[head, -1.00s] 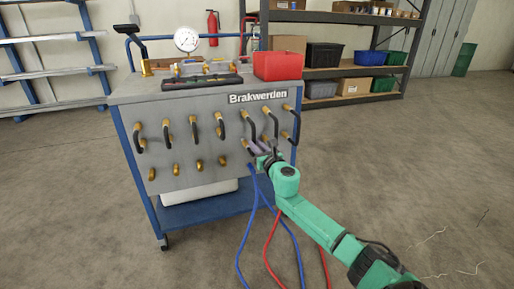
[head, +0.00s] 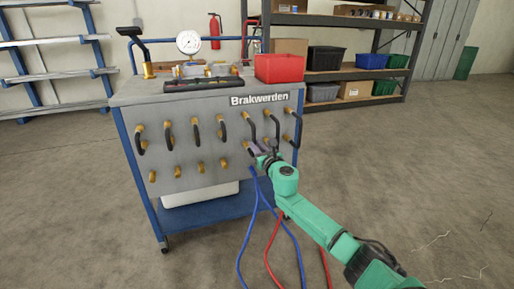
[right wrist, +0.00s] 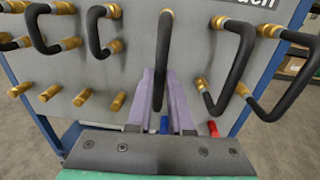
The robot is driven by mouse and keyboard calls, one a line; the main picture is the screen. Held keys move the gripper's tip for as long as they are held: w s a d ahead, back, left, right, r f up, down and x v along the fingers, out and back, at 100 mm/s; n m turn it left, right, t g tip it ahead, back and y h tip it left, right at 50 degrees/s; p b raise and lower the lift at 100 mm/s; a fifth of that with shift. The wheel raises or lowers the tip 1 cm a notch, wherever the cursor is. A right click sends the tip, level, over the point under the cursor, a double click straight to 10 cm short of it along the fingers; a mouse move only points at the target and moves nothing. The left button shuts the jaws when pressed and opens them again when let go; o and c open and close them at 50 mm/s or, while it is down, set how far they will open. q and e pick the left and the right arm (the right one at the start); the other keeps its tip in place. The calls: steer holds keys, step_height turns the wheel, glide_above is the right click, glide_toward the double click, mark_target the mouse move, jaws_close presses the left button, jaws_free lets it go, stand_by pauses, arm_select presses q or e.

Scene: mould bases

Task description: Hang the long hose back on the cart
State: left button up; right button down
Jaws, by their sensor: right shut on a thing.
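The cart (head: 190,120) is a grey panel on a blue frame, marked Brakwerden, with rows of brass fittings and several black hoses. My right gripper (head: 262,157) is at the right part of the panel. In the right wrist view its purple fingers (right wrist: 160,100) are shut around the lower part of a long black hose (right wrist: 163,60), which also shows in the head view (head: 251,128). The hose runs from near the upper fitting down between the fingers. My gripper hides its lower end. My left gripper is not in view.
Blue hoses (head: 244,240) and red hoses (head: 270,245) hang below my right gripper towards the floor. Their blue end (right wrist: 164,123) and red end (right wrist: 213,129) show close to the fingers. A red bin (head: 279,68) and a gauge (head: 188,42) stand on the cart top.

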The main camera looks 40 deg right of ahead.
steer(key=shift+w+d+r, duration=0.1)
steer(key=shift+w, duration=0.05)
steer(key=c, duration=0.7)
jaws_free()
steer(key=shift+c, duration=0.2)
steer(key=o, duration=0.4)
